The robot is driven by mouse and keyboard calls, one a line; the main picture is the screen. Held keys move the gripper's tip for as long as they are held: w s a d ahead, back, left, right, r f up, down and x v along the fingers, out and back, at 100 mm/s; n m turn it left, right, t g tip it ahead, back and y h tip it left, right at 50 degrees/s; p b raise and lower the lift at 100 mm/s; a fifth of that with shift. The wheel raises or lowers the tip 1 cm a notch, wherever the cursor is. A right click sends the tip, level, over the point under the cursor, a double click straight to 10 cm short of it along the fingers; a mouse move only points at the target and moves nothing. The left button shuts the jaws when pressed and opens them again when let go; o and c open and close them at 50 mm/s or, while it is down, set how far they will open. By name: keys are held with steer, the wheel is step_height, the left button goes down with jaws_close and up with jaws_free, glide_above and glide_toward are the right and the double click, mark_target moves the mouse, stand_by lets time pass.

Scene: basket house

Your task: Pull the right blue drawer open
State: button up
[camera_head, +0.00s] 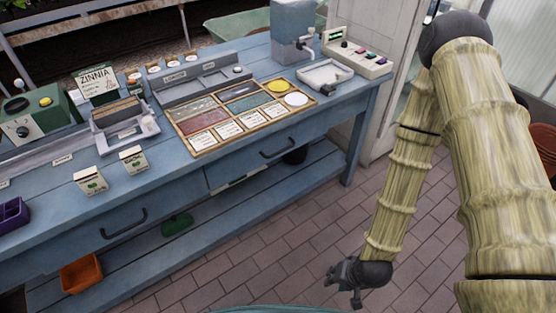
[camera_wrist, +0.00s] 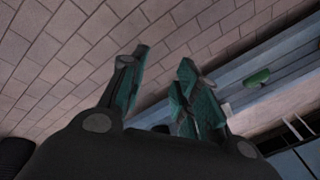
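The right blue drawer (camera_head: 245,160) is in the front of the blue workbench in the head view. It looks shut, with a dark bar handle (camera_head: 277,149) on its face. The left drawer (camera_head: 85,238) has a similar dark handle (camera_head: 124,225) and also looks shut. My gripper (camera_head: 346,287) hangs low over the tiled floor, right of and nearer than the right drawer, well apart from its handle. In the wrist view my gripper (camera_wrist: 165,62) shows two teal-padded fingers spread apart with nothing between them. The right handle is not clearly visible there.
The benchtop holds a tray of seed packets (camera_head: 240,112), small boxes (camera_head: 90,180) and a blue dispenser (camera_head: 293,30). An orange bin (camera_head: 81,273) and a green item (camera_head: 177,224) sit on the lower shelf. The tiled floor (camera_head: 300,230) before the bench is clear.

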steer(key=w+a+f+m+t+y+b, duration=0.1)
steer(key=w+a+b, duration=0.15)
steer(key=w, duration=0.25)
steer(key=w+a+m+t+y+b, duration=0.1)
steer(key=w+a+t+b, duration=0.15)
steer(key=w, duration=0.35)
steer(key=m+t+y+b, duration=0.5)
steer(key=m+t+b, duration=0.15)
steer(key=b, duration=1.05)
glide_toward(281, 151)
steer(key=shift+n, duration=0.45)
steer(key=b+x, duration=0.2)
steer(key=x, duration=0.8)
steer(key=shift+w+f, duration=0.2)
steer(key=shift+f, duration=0.05)
jaws_close()
